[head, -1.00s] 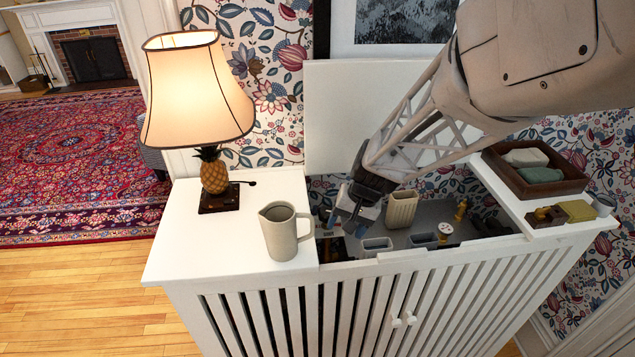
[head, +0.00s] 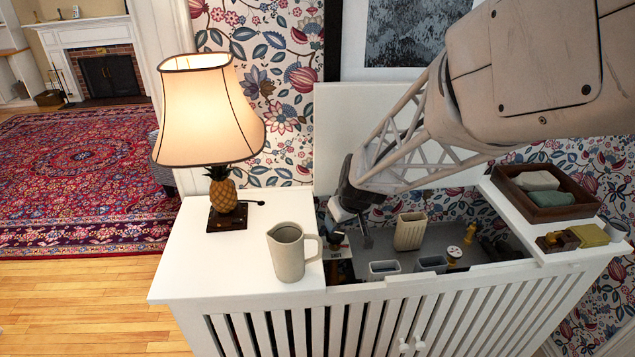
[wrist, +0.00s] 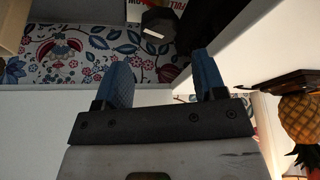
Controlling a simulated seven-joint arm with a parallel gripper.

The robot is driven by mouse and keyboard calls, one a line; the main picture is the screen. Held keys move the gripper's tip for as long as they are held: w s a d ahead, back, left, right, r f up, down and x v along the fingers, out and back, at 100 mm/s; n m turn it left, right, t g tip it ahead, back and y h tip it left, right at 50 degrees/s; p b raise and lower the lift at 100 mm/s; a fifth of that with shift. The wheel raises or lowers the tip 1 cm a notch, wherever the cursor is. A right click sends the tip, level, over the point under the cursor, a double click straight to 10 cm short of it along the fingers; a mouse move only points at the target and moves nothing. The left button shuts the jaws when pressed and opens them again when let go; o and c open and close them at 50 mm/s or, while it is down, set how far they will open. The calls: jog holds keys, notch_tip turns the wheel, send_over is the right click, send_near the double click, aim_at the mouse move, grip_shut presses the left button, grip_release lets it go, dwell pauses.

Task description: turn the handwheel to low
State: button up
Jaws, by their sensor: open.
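My gripper (head: 354,224) points down into the open top of the white slatted cabinet, near its left side. In the wrist view its two blue fingers (wrist: 160,75) are apart with nothing between them. Beyond them is a dark, faceted knob-like part (wrist: 158,24) with a white mark, apart from the fingers; it may be the handwheel. Next to it is a white label (wrist: 158,8) with red lettering, partly cut off, reading "FULL" and what looks like "LOW". I cannot clearly pick out the handwheel in the head view, nor tell its setting.
A grey jug (head: 290,252) and a lit pineapple lamp (head: 224,190) stand left of the opening. Inside it are a cream ribbed container (head: 409,231) and small grey bins (head: 431,264). A brown tray (head: 547,202) sits right. The raised white lid (head: 330,130) stands behind.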

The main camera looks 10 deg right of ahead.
aim_at(336, 233)
jog(key=shift+x, duration=3.85)
jog(key=c, duration=0.6)
